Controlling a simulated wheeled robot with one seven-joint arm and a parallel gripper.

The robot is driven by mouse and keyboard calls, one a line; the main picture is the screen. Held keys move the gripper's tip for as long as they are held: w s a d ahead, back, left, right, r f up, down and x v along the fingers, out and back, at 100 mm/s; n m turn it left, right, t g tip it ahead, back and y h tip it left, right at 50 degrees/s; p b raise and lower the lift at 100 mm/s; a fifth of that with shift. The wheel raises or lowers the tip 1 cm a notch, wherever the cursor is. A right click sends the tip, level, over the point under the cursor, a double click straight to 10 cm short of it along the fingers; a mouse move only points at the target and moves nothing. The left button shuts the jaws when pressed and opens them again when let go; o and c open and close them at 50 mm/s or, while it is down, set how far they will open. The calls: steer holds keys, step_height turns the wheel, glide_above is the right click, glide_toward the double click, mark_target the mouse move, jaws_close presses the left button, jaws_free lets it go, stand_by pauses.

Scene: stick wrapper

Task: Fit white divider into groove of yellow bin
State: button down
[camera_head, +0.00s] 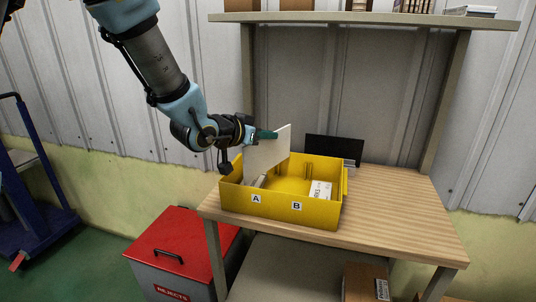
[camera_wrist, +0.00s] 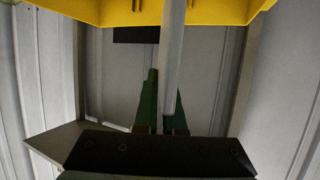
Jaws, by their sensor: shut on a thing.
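The white divider (camera_head: 268,155) stands roughly upright at the yellow bin (camera_head: 275,206), toward its left side marked A. Its lower part reaches down inside the bin's walls; whether its edges sit in a groove cannot be told. My gripper (camera_head: 264,135) is shut on the divider's upper part, coming from the left. In the wrist view the green fingers (camera_wrist: 160,115) close around the divider, seen edge-on (camera_wrist: 172,60), with the yellow bin (camera_wrist: 90,12) beyond. Groove ribs (camera_head: 308,170) show on the bin's far wall.
A white box (camera_head: 320,189) lies in side B, and a grey item (camera_head: 260,181) in side A. A dark panel (camera_head: 335,150) stands behind the bin on the wooden table (camera_head: 400,205). A shelf (camera_head: 360,18) hangs above. A red rejects bin (camera_head: 180,240) stands left. The table's right side is clear.

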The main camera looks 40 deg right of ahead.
glide_above(267, 170)
steer(key=f, duration=0.4)
steer(key=shift+w+d+f+p, duration=0.15)
steer(key=shift+w+d+p, duration=0.05)
steer(key=shift+p, duration=0.1)
steer(key=shift+f+b, duration=0.45)
steer(key=shift+b, duration=0.05)
steer(key=c, duration=1)
jaws_free()
steer(key=shift+r, duration=0.1)
